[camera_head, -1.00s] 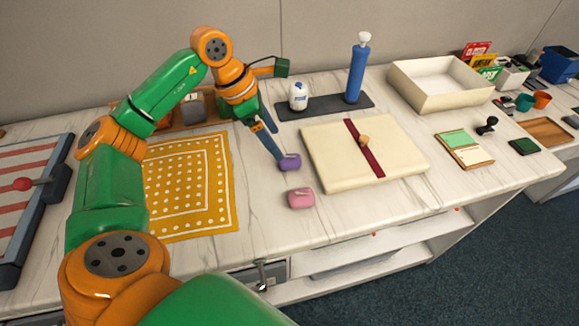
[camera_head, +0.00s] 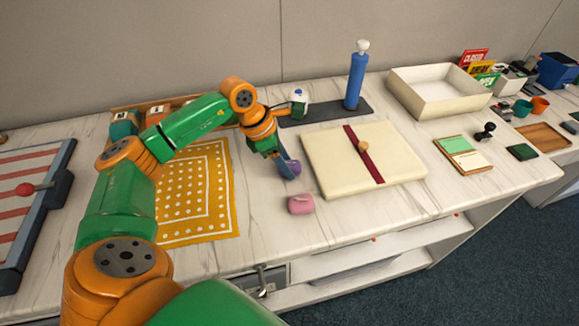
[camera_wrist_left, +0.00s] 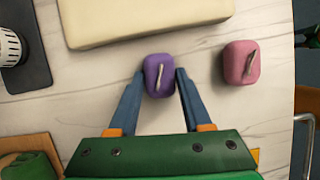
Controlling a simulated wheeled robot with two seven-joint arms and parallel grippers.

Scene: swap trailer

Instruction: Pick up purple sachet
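The purple sachet (camera_head: 293,168) lies on the white marble counter, left of the cream board. It also shows in the left wrist view (camera_wrist_left: 158,76). My left gripper (camera_head: 286,172) is over it, pointing down, and partly hides it in the head view. In the left wrist view the blue fingers (camera_wrist_left: 160,72) are spread, one on each side of the purple sachet, with only narrow gaps beside it. A pink sachet (camera_head: 301,204) lies nearer the counter's front edge, to the right in the left wrist view (camera_wrist_left: 241,62). My right gripper is not in view.
The cream board (camera_head: 330,168) with a dark red band is close on the right. A yellow dotted cloth (camera_head: 225,205) lies left. An empty cream tray (camera_head: 437,100) stands back right.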

